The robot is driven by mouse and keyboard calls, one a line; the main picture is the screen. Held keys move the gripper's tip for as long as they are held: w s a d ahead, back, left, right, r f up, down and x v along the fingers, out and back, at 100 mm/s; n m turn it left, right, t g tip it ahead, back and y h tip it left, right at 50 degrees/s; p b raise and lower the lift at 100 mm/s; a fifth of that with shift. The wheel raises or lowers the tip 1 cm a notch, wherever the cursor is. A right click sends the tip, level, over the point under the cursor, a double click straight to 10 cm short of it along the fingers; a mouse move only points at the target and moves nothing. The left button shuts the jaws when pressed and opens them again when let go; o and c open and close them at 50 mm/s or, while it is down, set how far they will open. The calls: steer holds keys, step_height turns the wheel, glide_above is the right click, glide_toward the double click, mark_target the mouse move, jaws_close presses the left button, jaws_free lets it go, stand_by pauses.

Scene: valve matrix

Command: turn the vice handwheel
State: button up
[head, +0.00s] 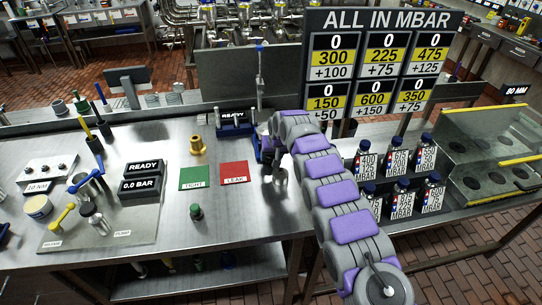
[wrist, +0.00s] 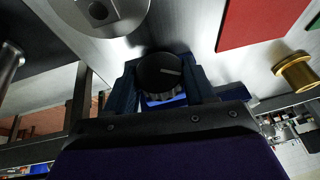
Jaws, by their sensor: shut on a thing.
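The vice handwheel (wrist: 160,70) is a dark round knob with a light line on its face. It sits between the two dark jaws of my gripper (wrist: 163,84) in the wrist view, and the jaws are shut on it. In the head view my gripper (head: 270,150) is low over the bench, at the blue vice (head: 257,143), right of the red LEAK pad (head: 234,173). The handwheel is hidden by my arm there. A bit of blue shows just below the knob in the wrist view.
A green TIGHT pad (head: 195,178) and a brass fitting (head: 197,145) lie left of the vice. Labelled bottles (head: 399,180) stand to the right. A large grey disc (wrist: 98,12) is close to the knob in the wrist view.

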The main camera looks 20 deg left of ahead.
steer(key=c, duration=0.3)
steer(key=p, duration=0.1)
steer(key=g+y+p, duration=0.1)
steer(key=shift+d+m+y+p, duration=0.3)
steer(key=shift+w+f+g+y+p, duration=0.1)
steer(key=shift+f+g+y+p, duration=0.1)
steer(key=shift+g+y+p, duration=0.65)
steer(key=shift+t, duration=0.25)
steer(key=o, duration=1)
steer(key=shift+r, duration=0.15)
steer(key=v, duration=0.8)
steer(key=p+v, duration=0.1)
steer(key=v, duration=0.8)
steer(key=shift+d+p, duration=0.3)
